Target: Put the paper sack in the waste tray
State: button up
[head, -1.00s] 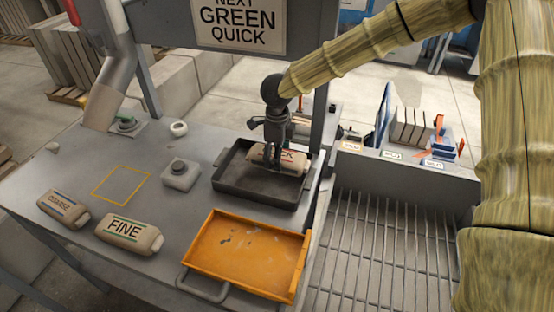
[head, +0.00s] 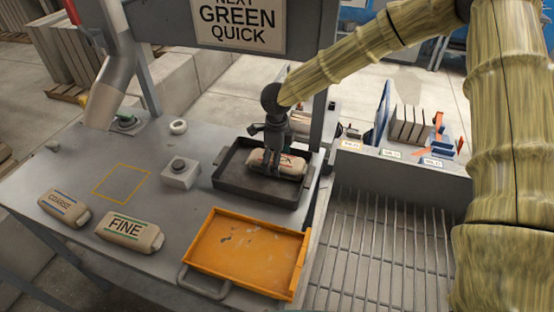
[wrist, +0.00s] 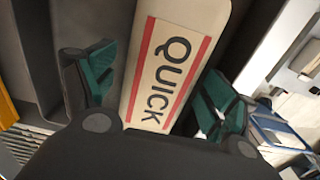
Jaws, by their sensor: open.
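The paper sack marked QUICK (head: 283,165) is pale with a red band. It lies in the dark grey tray (head: 240,188). My gripper (head: 273,169) is over that tray, with its fingers down around the sack. In the wrist view, the sack (wrist: 170,70) runs between my two green-padded fingers, with gaps beside it; the gripper (wrist: 155,90) is open. The sack's underside is hidden. An orange tray (head: 247,253) stands empty in front of the dark tray. No label shows which tray is the waste tray.
Sacks marked FINE (head: 130,232) and COARSE (head: 64,208) lie at the front left. A yellow outlined square (head: 121,181) is bare. A slatted grid (head: 380,255) lies to the right.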

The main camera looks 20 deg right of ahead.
jog(key=shift+w+r, duration=0.1)
notch_tip(320, 180, up, 12)
jog(key=b, duration=0.2)
dwell(0.3)
dwell(0.5)
